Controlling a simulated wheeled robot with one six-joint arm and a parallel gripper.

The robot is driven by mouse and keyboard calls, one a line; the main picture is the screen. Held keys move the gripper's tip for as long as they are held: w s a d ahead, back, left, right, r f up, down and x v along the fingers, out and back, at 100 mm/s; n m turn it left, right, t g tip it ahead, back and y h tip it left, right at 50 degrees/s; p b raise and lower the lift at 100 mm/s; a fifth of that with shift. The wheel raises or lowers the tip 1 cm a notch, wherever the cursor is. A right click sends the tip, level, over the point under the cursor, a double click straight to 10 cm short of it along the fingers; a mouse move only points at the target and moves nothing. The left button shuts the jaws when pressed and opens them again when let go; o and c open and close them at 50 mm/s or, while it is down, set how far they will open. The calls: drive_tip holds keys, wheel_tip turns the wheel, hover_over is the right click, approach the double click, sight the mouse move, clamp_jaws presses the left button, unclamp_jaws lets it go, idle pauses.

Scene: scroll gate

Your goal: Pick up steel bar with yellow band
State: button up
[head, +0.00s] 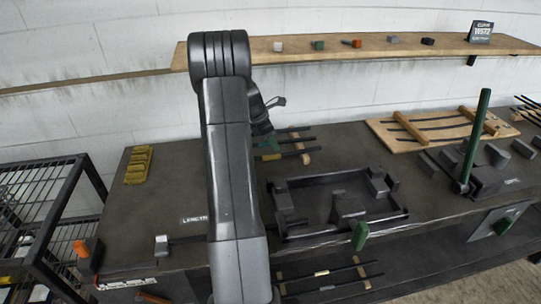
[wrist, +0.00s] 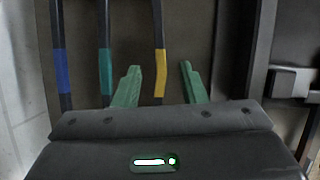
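In the wrist view the steel bar with the yellow band (wrist: 160,62) runs between the two green fingers of my gripper (wrist: 160,67). The fingers are open, with a gap on each side of the bar. How far they are above or around it I cannot tell. A bar with a teal band (wrist: 105,70) lies just left of the left finger, and a bar with a blue band (wrist: 62,72) lies farther left. In the head view my arm hides much of this area; dark bar ends (head: 293,141) show to its right.
A dark framed fixture (head: 330,233) with blocks stands right of my arm on the bench. A green upright lever (head: 476,135) stands farther right. A wooden shelf (head: 350,50) with small blocks runs along the wall. More bars (head: 340,272) lie below the bench top's front.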

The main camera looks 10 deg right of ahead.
sight(280, 155)
drive_tip(key=p+x, duration=0.1)
drive_tip(key=x, duration=0.4)
drive_tip(key=shift+d+f, duration=0.15)
drive_tip(key=shift+f, duration=0.2)
drive_tip(key=shift+c, duration=0.5)
clamp_jaws()
